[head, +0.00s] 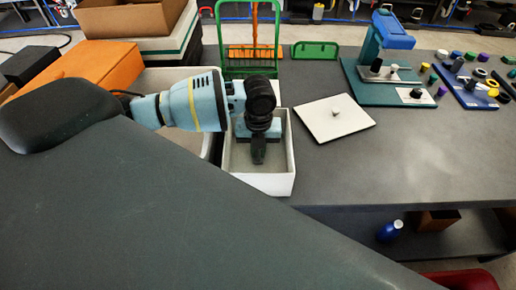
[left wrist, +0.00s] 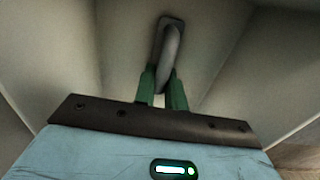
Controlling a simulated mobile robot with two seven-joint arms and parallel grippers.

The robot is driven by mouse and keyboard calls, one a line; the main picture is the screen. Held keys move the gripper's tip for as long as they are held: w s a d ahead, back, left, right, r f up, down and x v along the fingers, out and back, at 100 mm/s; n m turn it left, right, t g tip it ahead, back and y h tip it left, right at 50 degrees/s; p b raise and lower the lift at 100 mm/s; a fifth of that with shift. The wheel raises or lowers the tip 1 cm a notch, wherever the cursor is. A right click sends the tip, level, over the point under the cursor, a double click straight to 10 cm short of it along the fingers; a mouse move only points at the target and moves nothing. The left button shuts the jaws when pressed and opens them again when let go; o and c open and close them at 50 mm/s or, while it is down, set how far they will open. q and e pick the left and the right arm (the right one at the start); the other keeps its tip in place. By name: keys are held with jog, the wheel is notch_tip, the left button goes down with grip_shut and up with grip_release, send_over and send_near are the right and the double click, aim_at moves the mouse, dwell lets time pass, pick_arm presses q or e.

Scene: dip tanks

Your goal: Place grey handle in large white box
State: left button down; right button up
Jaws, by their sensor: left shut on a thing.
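My left gripper (head: 258,152) points down into an open white box (head: 262,183) in the middle of the head view. In the left wrist view its green fingers (left wrist: 162,88) are shut on a grey handle (left wrist: 169,48), a rounded loop on a small plate. Pale box walls surround the handle there; I cannot tell whether it touches the floor. The handle is hidden in the head view. A wider whitish box (head: 208,147) stands directly left of this box, partly covered by my left arm. My right gripper is not in view.
A white square lid with a knob (head: 335,117) lies to the right. A green rack (head: 249,40) stands behind the boxes. A blue-and-green press (head: 385,55) and a blue tray of small parts (head: 466,88) are farther right. The grey tabletop (head: 400,155) at front right is clear.

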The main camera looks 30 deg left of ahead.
pick_arm(q)
jog(key=shift+f, duration=0.15)
jog(key=c, duration=1.5)
grip_release()
jog(key=shift+o, duration=0.2)
notch_tip(320, 180, up, 12)
jog(key=shift+r, duration=0.25)
